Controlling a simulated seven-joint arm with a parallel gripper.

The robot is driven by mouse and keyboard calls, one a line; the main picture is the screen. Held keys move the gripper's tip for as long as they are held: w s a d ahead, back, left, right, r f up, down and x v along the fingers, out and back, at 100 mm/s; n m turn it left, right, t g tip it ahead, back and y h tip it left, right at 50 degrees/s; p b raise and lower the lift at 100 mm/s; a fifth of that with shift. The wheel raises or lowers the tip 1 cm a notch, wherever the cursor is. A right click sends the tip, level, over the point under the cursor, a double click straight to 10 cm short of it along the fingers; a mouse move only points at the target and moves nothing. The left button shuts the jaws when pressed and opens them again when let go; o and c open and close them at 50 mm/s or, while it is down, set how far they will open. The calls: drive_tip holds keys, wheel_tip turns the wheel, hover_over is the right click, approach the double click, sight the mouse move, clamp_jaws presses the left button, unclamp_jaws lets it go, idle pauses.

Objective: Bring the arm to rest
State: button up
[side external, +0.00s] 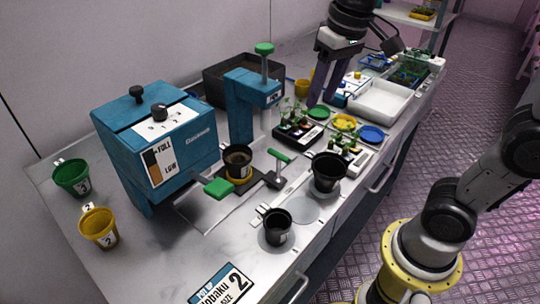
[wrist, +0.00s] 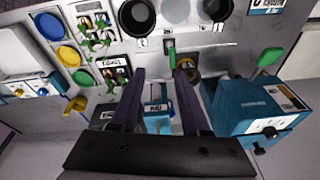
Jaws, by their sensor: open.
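My gripper (side external: 320,98) is high over the rear part of the bench in the side external view, pointing down. Its two dark purple fingers also show in the wrist view (wrist: 160,73), spread apart with nothing held between them. In the side external view it is behind and right of the blue press (side external: 240,106), above the area of the seedling tray (side external: 300,132). In the wrist view the blue press (wrist: 155,107) shows between and below the fingers. My fingers look apart from everything on the bench.
The blue dispenser (side external: 160,140) stands left on the bench. A soil-filled pot (side external: 238,178) sits by the press. Black pots (side external: 327,188) stand toward the front edge. Green (side external: 72,178) and yellow (side external: 98,240) pots stand far left. A white tray (side external: 382,101) and colored dishes (side external: 371,134) lie right.

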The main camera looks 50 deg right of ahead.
drive_tip(key=s+d+f+n+t, duration=0.2)
drive_tip(key=s+f, duration=0.4)
drive_tip(key=s, duration=0.5)
drive_tip(key=shift+s+f+t, duration=0.3)
drive_tip(key=shift+f+t, duration=0.1)
drive_tip(key=shift+t, duration=0.2)
idle(0.8)
